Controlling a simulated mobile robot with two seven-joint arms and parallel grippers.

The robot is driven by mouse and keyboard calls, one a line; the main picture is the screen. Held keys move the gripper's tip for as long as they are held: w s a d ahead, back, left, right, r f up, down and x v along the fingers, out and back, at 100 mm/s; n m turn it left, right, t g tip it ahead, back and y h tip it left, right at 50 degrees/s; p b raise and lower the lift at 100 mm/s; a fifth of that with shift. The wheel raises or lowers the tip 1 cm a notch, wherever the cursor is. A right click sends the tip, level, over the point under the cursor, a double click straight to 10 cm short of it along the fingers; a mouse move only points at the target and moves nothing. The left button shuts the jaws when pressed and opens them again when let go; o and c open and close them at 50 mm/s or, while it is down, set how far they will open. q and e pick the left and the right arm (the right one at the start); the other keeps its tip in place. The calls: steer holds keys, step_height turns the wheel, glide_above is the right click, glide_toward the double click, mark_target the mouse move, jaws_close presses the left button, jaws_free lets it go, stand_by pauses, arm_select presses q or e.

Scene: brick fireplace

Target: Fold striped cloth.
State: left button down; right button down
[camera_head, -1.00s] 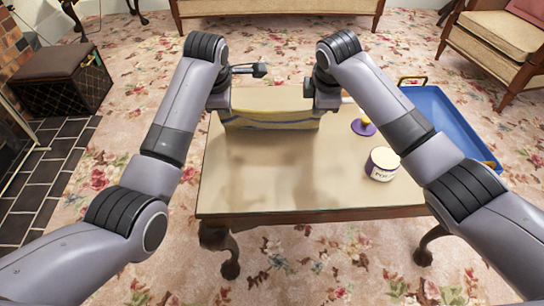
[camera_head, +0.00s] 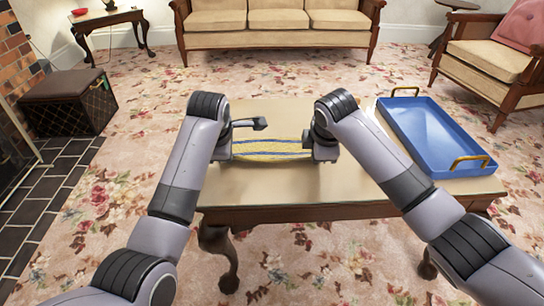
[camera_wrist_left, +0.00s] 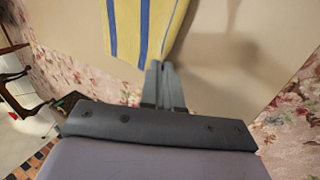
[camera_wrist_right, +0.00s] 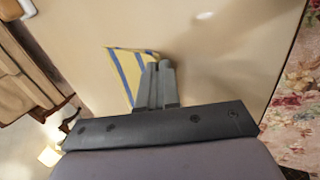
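The yellow cloth with blue stripes (camera_head: 268,150) is stretched between my two grippers over the table, as a narrow band in the head view. In the left wrist view the cloth (camera_wrist_left: 143,28) runs up from my left fingertips. My left gripper (camera_wrist_left: 162,68) is shut with a corner of it between the fingers. In the right wrist view a pointed part of the cloth (camera_wrist_right: 128,72) lies left of and behind my fingers. My right gripper (camera_wrist_right: 157,66) is shut on its edge. Much of the cloth is hidden by the arms.
The wooden table (camera_head: 290,187) has bare room in front of the cloth. A blue tray (camera_head: 432,140) with gold handles stands on the right. A sofa (camera_head: 275,28), an armchair (camera_head: 500,60) and a dark box seat (camera_head: 70,105) are farther off.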

arm_select(q)
steer(key=shift+s+f, duration=0.2)
arm_select(e)
steer(key=shift+s+f, duration=0.15)
steer(key=shift+s, duration=0.05)
arm_select(q)
steer(key=c, duration=1)
jaws_free()
arm_select(e)
steer(key=c, duration=1)
jaws_free()
arm_select(q)
steer(key=shift+r, duration=0.1)
